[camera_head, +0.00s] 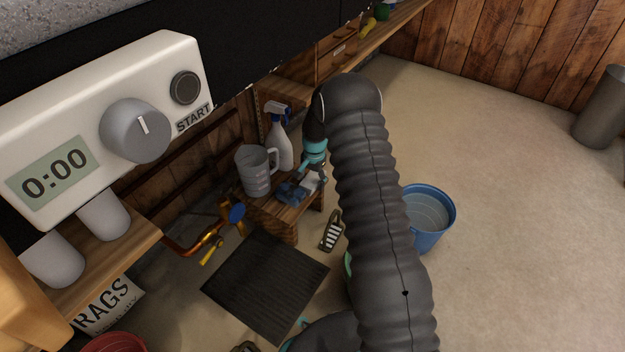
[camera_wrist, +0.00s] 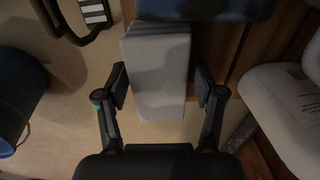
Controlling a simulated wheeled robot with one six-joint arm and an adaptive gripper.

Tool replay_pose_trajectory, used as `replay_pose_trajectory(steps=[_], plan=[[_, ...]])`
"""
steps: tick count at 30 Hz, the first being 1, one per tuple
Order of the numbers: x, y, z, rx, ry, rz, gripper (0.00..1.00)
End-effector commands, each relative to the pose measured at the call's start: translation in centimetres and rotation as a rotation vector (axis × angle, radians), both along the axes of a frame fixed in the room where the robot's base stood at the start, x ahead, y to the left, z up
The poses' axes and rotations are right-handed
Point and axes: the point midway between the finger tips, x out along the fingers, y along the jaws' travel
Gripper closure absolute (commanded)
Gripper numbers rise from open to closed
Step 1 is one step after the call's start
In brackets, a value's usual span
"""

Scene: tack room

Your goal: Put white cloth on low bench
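The white cloth (camera_head: 311,183) is a small folded stack at the front right of the low bench (camera_head: 285,222), beside a blue cloth (camera_head: 291,192). In the wrist view the white cloth (camera_wrist: 157,75) lies between the two fingers of my gripper (camera_wrist: 160,88). The left finger is close to the cloth's edge, and a small gap shows on the right. My gripper (camera_head: 317,172) looks open, low over the bench. In the head view my arm hides part of its fingers. Whether the left finger touches the cloth is unclear.
A grey jug (camera_head: 254,172) and a white spray bottle (camera_head: 281,143) stand at the bench's back. A blue bucket (camera_head: 433,236), a brush (camera_head: 331,231) and a black mat (camera_head: 265,285) are on the floor. Copper pipework (camera_head: 205,240) is left.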

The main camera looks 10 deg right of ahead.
Motion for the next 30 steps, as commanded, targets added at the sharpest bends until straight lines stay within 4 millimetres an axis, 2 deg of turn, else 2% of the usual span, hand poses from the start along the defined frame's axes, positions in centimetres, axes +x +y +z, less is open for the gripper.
replay_pose_trajectory(steps=[9, 13, 24, 30], plan=[[0.0, 0.0, 0.1, 0.0, 0.0, 0.0, 0.19], [0.0, 0.0, 0.8, 0.0, -0.001, 0.0, 0.19], [-0.2, -0.3, 6.3, -0.001, -0.002, 0.0, 0.19], [-0.3, -0.3, 7.7, 0.0, -0.001, 0.0, 0.19]])
